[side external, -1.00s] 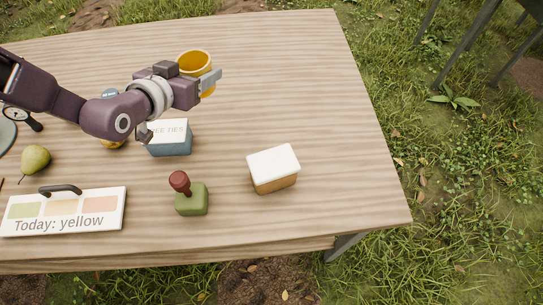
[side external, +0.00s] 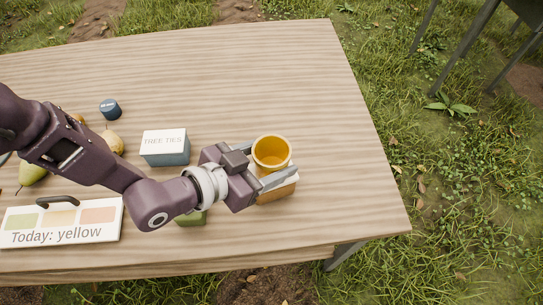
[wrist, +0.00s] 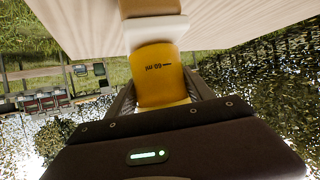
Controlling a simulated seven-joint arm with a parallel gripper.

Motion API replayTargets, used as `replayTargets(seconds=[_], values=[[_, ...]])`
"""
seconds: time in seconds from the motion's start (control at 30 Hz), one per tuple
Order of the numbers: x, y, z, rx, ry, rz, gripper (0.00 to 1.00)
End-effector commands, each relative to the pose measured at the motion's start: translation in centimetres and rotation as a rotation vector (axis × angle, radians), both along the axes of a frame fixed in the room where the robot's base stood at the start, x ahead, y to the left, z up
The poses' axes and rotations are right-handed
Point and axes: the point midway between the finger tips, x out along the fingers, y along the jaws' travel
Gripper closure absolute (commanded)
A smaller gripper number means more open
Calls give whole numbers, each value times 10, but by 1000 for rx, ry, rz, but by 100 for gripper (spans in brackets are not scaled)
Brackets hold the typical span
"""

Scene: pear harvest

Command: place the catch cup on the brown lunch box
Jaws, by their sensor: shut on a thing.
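The catch cup (side external: 271,148) is yellow-orange, upright, with its open mouth up. My gripper (side external: 273,163) is shut on it, one finger on each side. In the wrist view the cup (wrist: 158,72) shows an upside-down "60 ml" mark between my fingers. The brown lunch box (side external: 277,194) has a white lid and sits on the right part of the table, partly hidden by the cup and my gripper. It also shows past the cup in the wrist view (wrist: 151,32). The cup appears over the lid; I cannot tell if they touch.
A blue "TREE TIES" box (side external: 165,150) stands left of my gripper. A green block (side external: 190,219) is mostly hidden under my arm. A "Today: yellow" board (side external: 62,224), pears (side external: 113,142) and a dark blue round item (side external: 110,109) lie left. The table's (side external: 250,75) back half is clear.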

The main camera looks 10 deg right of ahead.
Motion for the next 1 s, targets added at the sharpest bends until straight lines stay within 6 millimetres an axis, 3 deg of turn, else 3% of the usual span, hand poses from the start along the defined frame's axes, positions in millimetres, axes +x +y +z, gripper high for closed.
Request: replayTargets(seconds=[0.37, 0.4, 0.5, 1.0], values=[[1, 0, -5, -1, -1, 1, 78], [1, 0, -5, -1, -1, 1, 32], [1, 0, -5, -1, -1, 1, 18], [-3, 5, 1, -1, -1, 1, 18]])
